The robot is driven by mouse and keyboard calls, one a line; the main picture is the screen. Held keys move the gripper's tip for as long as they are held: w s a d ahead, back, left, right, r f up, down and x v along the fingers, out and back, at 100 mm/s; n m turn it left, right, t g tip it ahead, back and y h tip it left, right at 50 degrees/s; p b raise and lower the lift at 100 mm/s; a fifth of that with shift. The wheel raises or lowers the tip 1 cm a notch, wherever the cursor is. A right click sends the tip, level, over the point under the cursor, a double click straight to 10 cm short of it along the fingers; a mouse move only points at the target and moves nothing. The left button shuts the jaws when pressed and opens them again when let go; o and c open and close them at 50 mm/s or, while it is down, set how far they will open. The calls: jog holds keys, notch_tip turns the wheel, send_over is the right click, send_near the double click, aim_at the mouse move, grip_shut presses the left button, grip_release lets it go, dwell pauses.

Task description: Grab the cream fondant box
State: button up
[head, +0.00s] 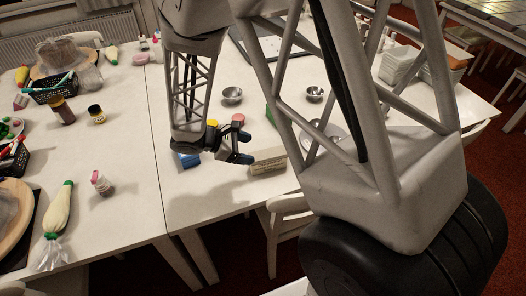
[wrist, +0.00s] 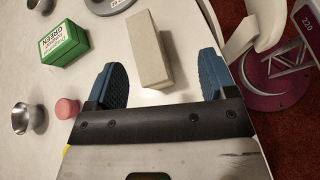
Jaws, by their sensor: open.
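The cream fondant box (wrist: 150,50) stands on the white table in the wrist view, between and a little beyond the two blue fingertips of my gripper (wrist: 168,80). The fingers are apart with a gap on both sides of the box, and nothing is held. In the head view the cream box (head: 268,163) is near the table's front edge, just right of my gripper (head: 243,147).
A green box (wrist: 65,44) lies left of the cream box, with a pink round item (wrist: 67,108) and metal bowls (wrist: 27,117) nearby. A chair (head: 290,220) stands at the table's front edge. The table left of my gripper (head: 120,150) has open room.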

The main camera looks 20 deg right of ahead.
aim_at(261, 155)
jog(key=f+n, duration=0.1)
jog(key=w+a+f+n+h, duration=0.1)
jog(key=f, duration=0.1)
jog(key=w+f+t, duration=0.1)
jog(key=shift+w+a+f+n+h, duration=0.25)
jog(key=shift+f+n+h, duration=0.15)
jog(key=shift+x, duration=1.3)
jog(key=shift+x, duration=2.6)
jog(key=shift+w+f, duration=0.15)
jog(key=c, duration=1.3)
